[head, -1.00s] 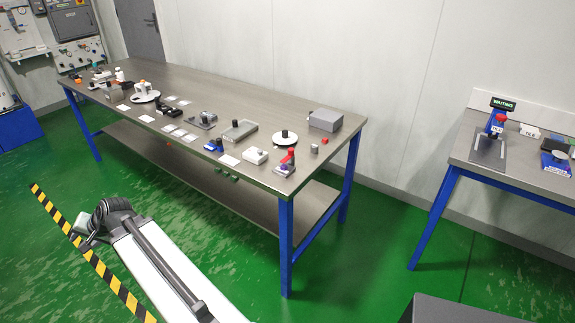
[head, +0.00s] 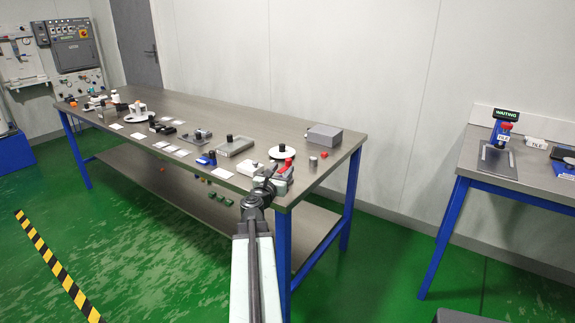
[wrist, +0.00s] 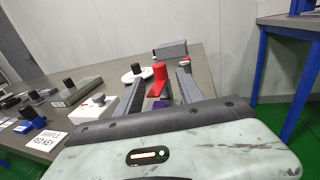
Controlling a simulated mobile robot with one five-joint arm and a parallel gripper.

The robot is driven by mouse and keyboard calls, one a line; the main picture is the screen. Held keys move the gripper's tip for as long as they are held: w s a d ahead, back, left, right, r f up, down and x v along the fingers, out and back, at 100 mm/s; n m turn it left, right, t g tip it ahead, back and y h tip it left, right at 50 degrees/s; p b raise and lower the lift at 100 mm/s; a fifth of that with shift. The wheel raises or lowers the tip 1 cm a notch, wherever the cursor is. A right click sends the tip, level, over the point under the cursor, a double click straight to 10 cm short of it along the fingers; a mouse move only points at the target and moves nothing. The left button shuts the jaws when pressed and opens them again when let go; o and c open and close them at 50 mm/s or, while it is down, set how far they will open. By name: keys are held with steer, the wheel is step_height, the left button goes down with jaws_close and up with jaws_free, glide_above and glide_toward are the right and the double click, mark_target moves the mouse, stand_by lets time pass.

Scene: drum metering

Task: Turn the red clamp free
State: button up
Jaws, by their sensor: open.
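The red clamp (head: 288,163) stands at the near right end of the long workbench. In the wrist view the red clamp (wrist: 160,76) shows an upright red knob with a red arm toward the left, above a small purple part (wrist: 159,103). My gripper (head: 270,178) is at the bench's front edge, in front of the clamp and partly covering it in the head view. In the wrist view the open fingers of my gripper (wrist: 160,80) lie left and right of the clamp. I cannot tell whether they touch it. The clamp's base is mostly hidden.
A white disc (head: 281,153) with a black knob and a grey box (head: 323,136) lie behind. A grey cylinder (head: 313,163) and a small red piece (head: 323,155) stand to the right.

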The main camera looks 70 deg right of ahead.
mark_target(287, 163)
steer(key=d, duration=0.7)
steer(key=shift+w+d, duration=0.1)
steer(key=shift+d, duration=0.05)
jaws_close()
